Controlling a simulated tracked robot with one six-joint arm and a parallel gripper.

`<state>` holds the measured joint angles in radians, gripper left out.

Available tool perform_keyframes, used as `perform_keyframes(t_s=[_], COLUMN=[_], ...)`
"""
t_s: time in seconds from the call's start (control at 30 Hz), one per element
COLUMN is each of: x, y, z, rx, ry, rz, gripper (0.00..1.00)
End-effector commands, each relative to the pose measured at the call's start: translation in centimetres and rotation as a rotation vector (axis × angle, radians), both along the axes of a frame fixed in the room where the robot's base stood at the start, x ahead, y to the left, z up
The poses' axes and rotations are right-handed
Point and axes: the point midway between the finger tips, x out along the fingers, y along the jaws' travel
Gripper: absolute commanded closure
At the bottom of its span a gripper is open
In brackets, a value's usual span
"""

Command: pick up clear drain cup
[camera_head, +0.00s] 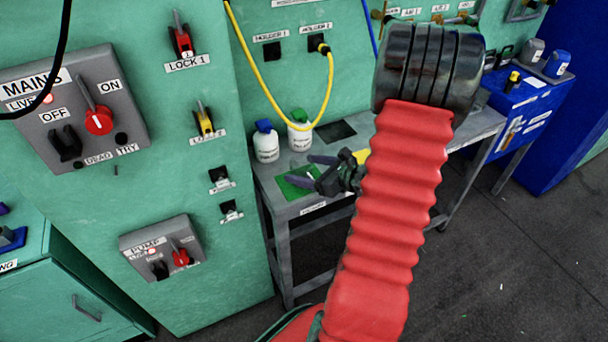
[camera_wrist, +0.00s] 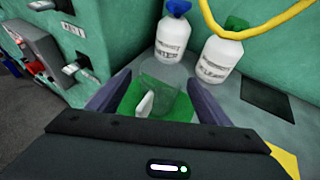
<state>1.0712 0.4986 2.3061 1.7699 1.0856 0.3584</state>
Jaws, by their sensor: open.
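The clear drain cup (camera_wrist: 158,88) is see-through and stands on a green mat (camera_wrist: 124,106) on the grey bench. In the wrist view it lies between the two purple fingers of my gripper (camera_wrist: 155,100). The fingers are open, one on each side of the cup, and I cannot tell whether they touch it. A small white object (camera_wrist: 145,104) shows at the cup. In the head view my gripper (camera_head: 316,172) is over the green mat (camera_head: 297,189), and I cannot make out the cup there.
Two white bottles stand just behind the mat: a blue-capped one (camera_head: 266,142) and a green-capped one (camera_head: 300,130). A yellow cable (camera_head: 262,75) hangs from the green panel near them. A dark square (camera_head: 336,131) lies on the bench (camera_head: 268,170) to the right.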

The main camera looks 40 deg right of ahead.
Motion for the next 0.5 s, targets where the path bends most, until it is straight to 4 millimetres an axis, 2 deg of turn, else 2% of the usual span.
perform_keyframes(t_s=[0.3, 0.5], x=[3.6, 4.3], y=[0.4, 0.4], z=[-1.8, -2.0], rx=[0.0, -0.001], ry=[0.001, 0.0], rz=[0.004, 0.001], gripper=[0.28, 0.28])
